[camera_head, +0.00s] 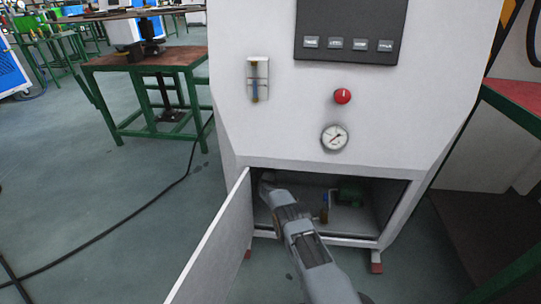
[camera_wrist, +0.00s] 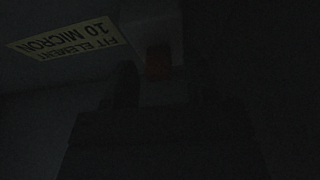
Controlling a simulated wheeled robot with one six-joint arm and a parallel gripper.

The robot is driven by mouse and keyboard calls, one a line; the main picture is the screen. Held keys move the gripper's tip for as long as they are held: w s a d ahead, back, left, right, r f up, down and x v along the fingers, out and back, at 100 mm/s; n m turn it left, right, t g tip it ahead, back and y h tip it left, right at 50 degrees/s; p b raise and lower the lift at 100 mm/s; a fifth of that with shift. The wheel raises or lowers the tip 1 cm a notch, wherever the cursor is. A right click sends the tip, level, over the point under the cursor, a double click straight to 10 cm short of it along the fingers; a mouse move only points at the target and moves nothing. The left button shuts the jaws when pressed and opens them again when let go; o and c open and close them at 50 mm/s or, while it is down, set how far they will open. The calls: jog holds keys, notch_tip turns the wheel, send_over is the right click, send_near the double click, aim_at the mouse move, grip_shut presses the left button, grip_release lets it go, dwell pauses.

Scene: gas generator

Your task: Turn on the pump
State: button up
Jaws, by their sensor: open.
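The white machine (camera_head: 290,110) has an open lower compartment, with a green motor-like part (camera_head: 350,193) inside; I cannot tell if this is the pump. My arm reaches into the left side of the compartment, and the gripper end is partly hidden there. In the very dark wrist view, my gripper (camera_wrist: 161,82) is open, its fingers showing as dim shapes. A small dim red part (camera_wrist: 158,60), perhaps a switch, shows ahead between the fingers. I cannot tell whether they touch it. A yellow label (camera_wrist: 70,38) reading "FIT ELEMENT 10 MICRON" is upside down beside it.
The compartment door (camera_head: 212,245) stands open at the left of my arm. A green-framed table (camera_head: 150,62) stands at the left, and a cable (camera_head: 120,208) lies on the floor.

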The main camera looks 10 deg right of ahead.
jog(key=c, duration=0.9)
jog(key=r+g+p, duration=0.1)
jog(key=p, duration=0.1)
jog(key=shift+r+p, duration=0.2)
jog(key=shift+p, duration=0.15)
jog(key=shift+r+g+y+p, duration=0.15)
jog(key=shift+g+y+p, duration=0.25)
jog(key=shift+g+p, duration=0.3)
jog(key=shift+f+g, duration=0.2)
jog(key=shift+g, duration=0.1)
jog(key=o, duration=0.9)
